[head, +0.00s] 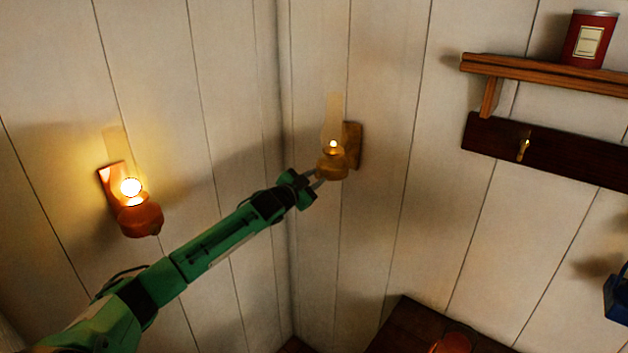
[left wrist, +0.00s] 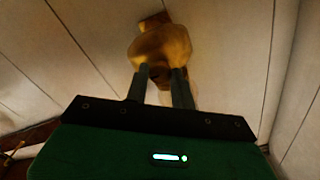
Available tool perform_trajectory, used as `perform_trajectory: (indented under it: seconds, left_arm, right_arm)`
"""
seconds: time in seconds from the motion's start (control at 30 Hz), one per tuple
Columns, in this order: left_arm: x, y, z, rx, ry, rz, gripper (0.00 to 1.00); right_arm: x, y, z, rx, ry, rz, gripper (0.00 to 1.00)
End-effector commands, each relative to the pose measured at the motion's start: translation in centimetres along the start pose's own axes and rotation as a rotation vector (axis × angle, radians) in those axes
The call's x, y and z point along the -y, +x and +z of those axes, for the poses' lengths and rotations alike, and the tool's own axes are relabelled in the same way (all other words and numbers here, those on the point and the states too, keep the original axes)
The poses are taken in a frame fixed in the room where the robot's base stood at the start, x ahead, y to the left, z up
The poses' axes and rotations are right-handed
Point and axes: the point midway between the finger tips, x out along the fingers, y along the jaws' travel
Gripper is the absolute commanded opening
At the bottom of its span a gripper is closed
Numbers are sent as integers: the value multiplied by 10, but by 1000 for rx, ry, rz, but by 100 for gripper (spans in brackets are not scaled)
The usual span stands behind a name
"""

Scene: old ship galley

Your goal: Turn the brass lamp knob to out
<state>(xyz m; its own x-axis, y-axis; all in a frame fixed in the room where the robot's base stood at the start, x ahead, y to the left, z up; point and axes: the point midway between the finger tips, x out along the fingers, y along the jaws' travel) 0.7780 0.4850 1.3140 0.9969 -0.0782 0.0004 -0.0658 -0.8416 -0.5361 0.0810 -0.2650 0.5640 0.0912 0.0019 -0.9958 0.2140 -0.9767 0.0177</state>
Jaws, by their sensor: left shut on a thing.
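The brass lamp (head: 332,164) hangs on a wooden back plate on the wall right of the corner, with a small, dim flame in its glass chimney. My left gripper (head: 316,181) reaches it from the lower left in the head view. In the left wrist view the brass lamp (left wrist: 160,47) is straight ahead, and the fingers of my left gripper (left wrist: 161,78) are at its near side. They are shut on the lamp's knob, which is mostly hidden between the fingertips. The knob's exact setting cannot be read. My right gripper is not in view.
A second, copper-coloured lamp (head: 140,217) burns brightly on the left wall, above my left arm. A wooden shelf (head: 540,70) with a red tin (head: 589,40) and a dark hook rail (head: 560,154) are at right. A dark wooden surface (head: 405,330) is below.

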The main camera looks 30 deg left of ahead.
Motion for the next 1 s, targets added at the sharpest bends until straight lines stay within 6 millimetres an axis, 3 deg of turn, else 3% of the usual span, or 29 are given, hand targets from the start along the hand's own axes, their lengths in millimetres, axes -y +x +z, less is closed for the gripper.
perform_trajectory:
  seconds: [1.0]
  left_arm:
    - [-2,0,1,0,-967,1,2]
  right_arm:
    - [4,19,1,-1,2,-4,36]
